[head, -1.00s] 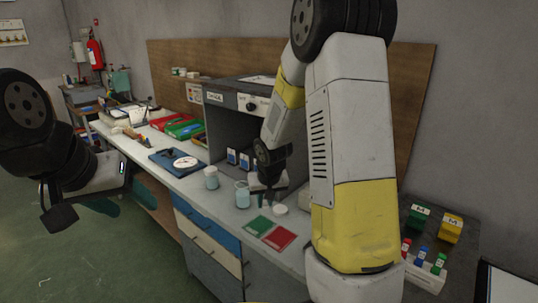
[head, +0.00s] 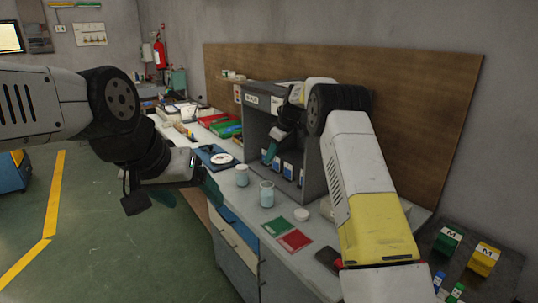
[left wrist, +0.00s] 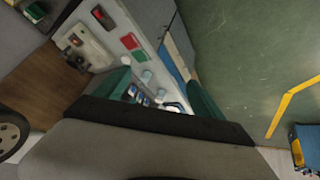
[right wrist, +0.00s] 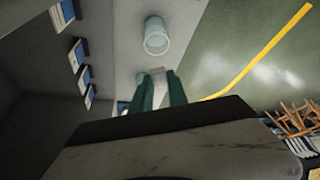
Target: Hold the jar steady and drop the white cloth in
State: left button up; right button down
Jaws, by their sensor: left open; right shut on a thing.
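A clear glass jar (head: 267,197) with bluish contents stands upright near the front of the bench; a second similar jar (head: 242,176) stands to its left. An open jar (right wrist: 156,38) shows ahead of my right gripper in the right wrist view. My right gripper (head: 269,152) has green fingers and is by the grey cabinet, behind and above the jars. In the right wrist view it is shut on a small pale piece, apparently the white cloth (right wrist: 157,76). My left gripper (head: 204,188) is open and empty, left of the jars, beyond the bench's front edge. Neither gripper touches a jar.
A grey cabinet (head: 256,127) with blue-and-white boxes (head: 288,171) stands behind the jars. A green card (head: 273,222), a red card (head: 295,240) and a white round lid (head: 301,214) lie right of them. A blue tray with a white disc (head: 222,158) lies left.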

jog(key=shift+w+a+r, duration=0.1)
jog(key=shift+a+r, duration=0.05)
jog(key=shift+a, duration=0.1)
jog(key=shift+a+n, duration=0.1)
jog(key=shift+n, duration=0.2)
pick_arm(q)
jog(key=n+t+h, duration=0.4)
jog(key=n+h, duration=0.2)
jog(key=n, duration=2.2)
send_near(270, 193)
jog(key=w+f, duration=0.2)
jog(key=shift+w+a+f, duration=0.15)
jog(key=shift+w+a, duration=0.2)
jog(key=shift+w+a+n, duration=0.1)
jog(key=shift+w+n, duration=0.05)
jog(key=shift+n, duration=0.25)
jog(key=shift+w+f, duration=0.15)
jog(key=shift+w, duration=0.1)
jog(key=x, duration=1.1)
jog(key=shift+w+d, duration=0.15)
jog(key=shift+d, duration=0.1)
